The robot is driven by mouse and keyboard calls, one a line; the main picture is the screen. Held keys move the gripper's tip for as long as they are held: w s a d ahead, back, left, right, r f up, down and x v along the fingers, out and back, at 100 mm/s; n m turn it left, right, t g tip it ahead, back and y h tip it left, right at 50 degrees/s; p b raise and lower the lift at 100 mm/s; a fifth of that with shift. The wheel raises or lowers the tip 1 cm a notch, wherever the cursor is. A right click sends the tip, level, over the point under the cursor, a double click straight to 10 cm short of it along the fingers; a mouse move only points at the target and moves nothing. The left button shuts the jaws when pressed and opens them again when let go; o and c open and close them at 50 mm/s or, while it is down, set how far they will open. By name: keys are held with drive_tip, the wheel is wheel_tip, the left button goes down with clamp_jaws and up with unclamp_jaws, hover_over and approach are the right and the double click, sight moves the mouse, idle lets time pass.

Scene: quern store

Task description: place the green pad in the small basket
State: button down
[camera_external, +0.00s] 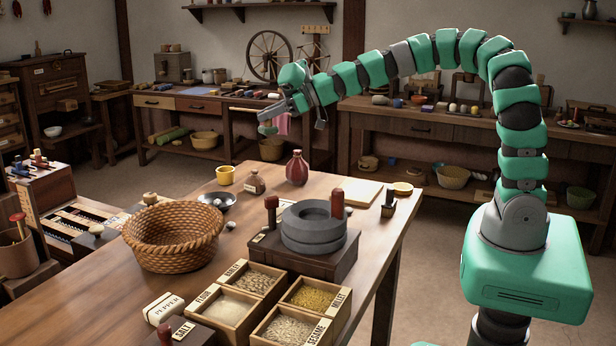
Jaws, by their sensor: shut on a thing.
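My gripper (270,113) hangs in the air above the far side of the wooden table, pointing left and down. It is shut on a small green thing, which looks like the green pad (268,130), partly hidden by the jaws. A round brown wicker basket (165,249) stands on the left part of the table, lower and nearer the camera than my gripper. The part of its inside that shows looks empty.
A grey quern (314,228) stands mid-table. Several grain boxes (228,306) are in front. Bare wood (110,300) lies at the front left.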

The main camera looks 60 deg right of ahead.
drive_tip(key=w+a+r+n+g+y+b, duration=0.15)
drive_tip(key=a+n+g+y, duration=0.4)
drive_tip(key=a, duration=0.55)
drive_tip(key=s+a+r+n+g+b, duration=0.2)
drive_tip(key=s+a+r+n+g, duration=0.2)
drive_tip(key=s+a+n+g, duration=0.55)
drive_tip(key=shift+g, duration=0.3)
drive_tip(key=shift+w+a+f+b, duration=0.2)
drive_tip(key=shift+a+f+b, duration=0.25)
drive_tip(key=shift+f, duration=3.8)
drive_tip(key=shift+w+a+f+b, duration=0.25)
drive_tip(key=shift+a+f+b, duration=0.2)
drive_tip(key=shift+f, duration=3.75)
drive_tip(key=shift+w+a+f+b, duration=0.2)
drive_tip(key=shift+a+f+b, duration=0.25)
drive_tip(key=shift+f, duration=3.8)
drive_tip(key=shift+f, duration=0.1)
drive_tip(key=c, duration=1.4)
unclamp_jaws()
drive_tip(key=shift+o, duration=0.5)
drive_tip(key=shift+r, duration=0.2)
